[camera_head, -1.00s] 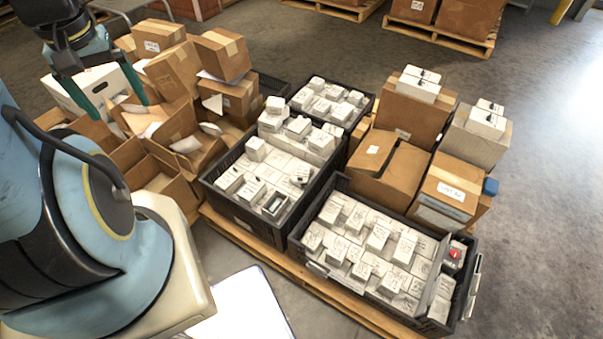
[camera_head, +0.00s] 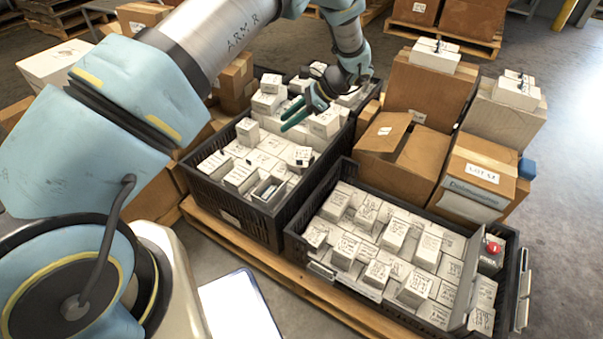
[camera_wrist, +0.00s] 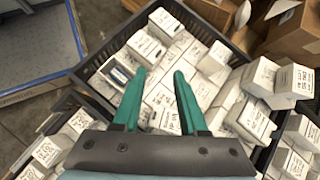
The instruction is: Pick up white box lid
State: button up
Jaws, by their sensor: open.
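My gripper (camera_head: 290,117) is open and empty. In the head view it hangs over the black crate (camera_head: 271,226) of small white boxes. In the wrist view its two green fingers (camera_wrist: 158,74) are apart and point at small white boxes (camera_wrist: 162,103) below them; I cannot tell if they touch any. A larger white box (camera_head: 50,68) stands at the far left, partly hidden behind my arm. Its pale top shows, but I cannot tell whether this is a separate lid. No loose white lid is clearly recognisable among the boxes.
A second black crate (camera_head: 293,245) of white boxes stands in front on the wooden pallet (camera_head: 240,250). Brown cartons (camera_head: 428,92) rise at the right, some with white boxes on top. A white sheet (camera_head: 238,308) lies low in front. Grey floor is free at the right.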

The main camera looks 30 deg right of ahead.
aim_at(301, 166)
jog(key=s+d+f+m+t+b, duration=0.1)
jog(key=s+d+f, duration=0.1)
jog(key=d+f, duration=0.1)
jog(key=s+d+f+m+t+b, duration=0.2)
jog(key=d+f, duration=0.1)
jog(key=f, duration=0.2)
jog(key=s+d+f+m+t+b, duration=0.1)
jog(key=s+d+f+m, duration=0.1)
jog(key=s+d+f, duration=0.1)
jog(key=shift+s+d+f+t, duration=0.1)
jog(key=shift+d+f+t, duration=0.25)
jog(key=shift+f, duration=0.3)
jog(key=b+x, duration=0.1)
jog(key=x, duration=0.9)
jog(key=shift+a+f, duration=0.15)
jog(key=shift+a, duration=0.05)
jog(key=shift+c, duration=0.3)
grip_shut()
